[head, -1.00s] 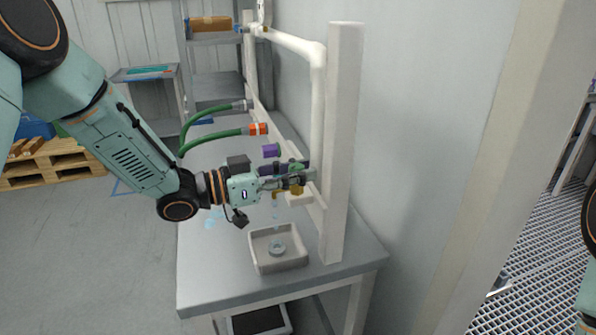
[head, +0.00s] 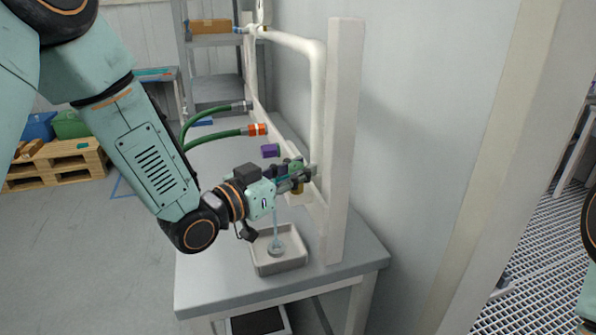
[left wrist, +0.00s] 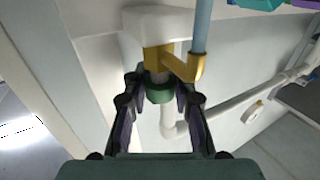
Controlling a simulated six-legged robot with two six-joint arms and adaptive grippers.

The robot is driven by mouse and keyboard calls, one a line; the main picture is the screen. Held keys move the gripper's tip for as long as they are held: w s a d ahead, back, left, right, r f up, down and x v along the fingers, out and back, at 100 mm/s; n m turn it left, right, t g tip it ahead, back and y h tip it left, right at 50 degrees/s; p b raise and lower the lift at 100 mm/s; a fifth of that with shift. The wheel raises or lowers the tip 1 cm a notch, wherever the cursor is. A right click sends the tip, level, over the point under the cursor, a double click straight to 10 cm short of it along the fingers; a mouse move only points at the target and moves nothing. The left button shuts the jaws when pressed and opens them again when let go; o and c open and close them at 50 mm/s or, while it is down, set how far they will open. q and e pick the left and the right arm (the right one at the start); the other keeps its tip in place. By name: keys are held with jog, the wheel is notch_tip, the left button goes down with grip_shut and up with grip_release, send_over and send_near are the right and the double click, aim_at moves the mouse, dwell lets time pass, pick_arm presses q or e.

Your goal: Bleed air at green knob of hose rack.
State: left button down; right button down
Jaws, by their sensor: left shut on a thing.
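My left gripper (head: 304,176) is at the rack's upright, over the bench. In the left wrist view my left gripper (left wrist: 160,100) is shut on the green knob (left wrist: 160,94), with a finger on each side of it. The knob sits on a brass valve (left wrist: 166,62) with a side spout. The valve shows below the gripper in the head view (head: 297,188). A pale blue stream of water (head: 275,222) runs from the spout into a grey tray (head: 280,266); the stream also shows in the left wrist view (left wrist: 203,25). My right gripper is out of view.
The rack's white post (head: 342,140) and pipe (head: 318,100) stand close by the gripper, with the wall behind. Two green hoses, one with an orange coupling (head: 257,129), and a purple piece (head: 270,151) are farther back. The bench (head: 215,275) is clear at the front left.

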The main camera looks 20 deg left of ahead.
aim_at(290, 173)
pick_arm(q)
jog(key=shift+f, duration=0.1)
jog(key=c, duration=1.1)
grip_release()
jog(key=shift+s, duration=0.15)
jog(key=shift+c, duration=0.2)
jog(key=shift+o, duration=0.4)
jog(key=shift+v, duration=3.7)
